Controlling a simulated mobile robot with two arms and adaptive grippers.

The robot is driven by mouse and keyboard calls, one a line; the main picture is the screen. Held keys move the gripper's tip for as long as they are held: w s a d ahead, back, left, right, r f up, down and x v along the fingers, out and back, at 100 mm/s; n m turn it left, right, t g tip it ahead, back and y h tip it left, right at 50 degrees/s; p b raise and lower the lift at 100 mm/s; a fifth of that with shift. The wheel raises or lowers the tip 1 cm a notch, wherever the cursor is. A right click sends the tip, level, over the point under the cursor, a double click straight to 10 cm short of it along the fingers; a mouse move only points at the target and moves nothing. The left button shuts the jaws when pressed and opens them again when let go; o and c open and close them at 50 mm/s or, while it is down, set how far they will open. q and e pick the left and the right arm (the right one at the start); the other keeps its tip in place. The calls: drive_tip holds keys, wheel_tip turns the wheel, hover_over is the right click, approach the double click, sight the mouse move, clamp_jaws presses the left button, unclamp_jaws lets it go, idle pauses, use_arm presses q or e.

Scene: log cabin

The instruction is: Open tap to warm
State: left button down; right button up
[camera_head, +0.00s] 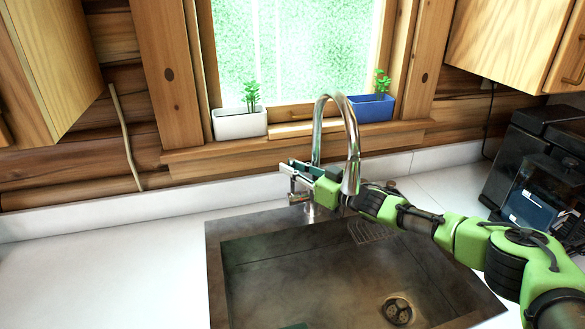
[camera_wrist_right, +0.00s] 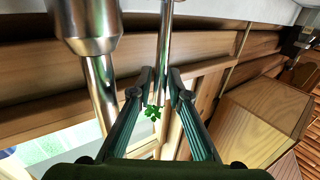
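The tap (camera_head: 320,120) is a tall chrome gooseneck behind the sink, its spout curving down toward the front. A short metal lever (camera_head: 297,192) shows at the left of its base. My right gripper (camera_head: 284,168) reaches from the right, behind the spout end, with its fingertips near the lever. In the right wrist view, my right gripper (camera_wrist_right: 160,74) has its fingers apart, with a thin metal rod (camera_wrist_right: 165,45), apparently the lever, between or just beyond the tips. I cannot tell whether they touch it. The tap column (camera_wrist_right: 100,85) stands left of the fingers. My left gripper is not in view.
A dark metal sink (camera_head: 300,270) with a drain (camera_head: 397,310) lies below. A white planter (camera_head: 240,124) and a blue planter (camera_head: 372,107) stand on the windowsill. A dark appliance (camera_head: 535,165) stands at right. The white counter (camera_head: 100,270) is clear at left.

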clamp_jaws()
drive_tip(key=shift+s+f+b, duration=0.25)
drive_tip(key=shift+f+b, duration=0.05)
drive_tip(key=shift+b, duration=0.2)
drive_tip(key=s+n+t+y+b, duration=0.1)
drive_tip(key=b, duration=0.2)
drive_tip(key=s+n+t+y+b, duration=0.1)
drive_tip(key=s+y+b, duration=0.1)
drive_tip(key=b, duration=0.2)
drive_tip(key=shift+s+d+f+n, duration=0.1)
drive_tip(key=shift+s+d+n, duration=0.1)
drive_tip(key=shift+d+n, duration=0.2)
drive_tip(key=shift+o, duration=0.4)
unclamp_jaws()
